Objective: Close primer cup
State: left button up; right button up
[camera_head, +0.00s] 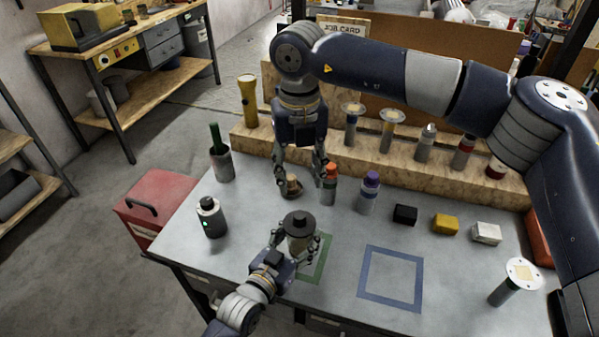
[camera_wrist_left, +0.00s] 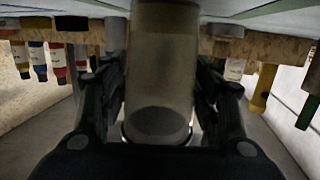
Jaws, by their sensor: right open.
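My right gripper (camera_head: 306,176) points down, open, behind the cup and apart from the lid.
A purple-capped bottle (camera_head: 369,192), a black block (camera_head: 405,214) and a dark canister (camera_head: 211,217) stand farther off. The blue square outline (camera_head: 366,287) is bare.

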pick_arm(q)
jog(key=shift+o, duration=0.9)
jog(key=v, duration=1.2)
jog(key=shift+a, duration=0.1)
jog(key=shift+f, duration=0.15)
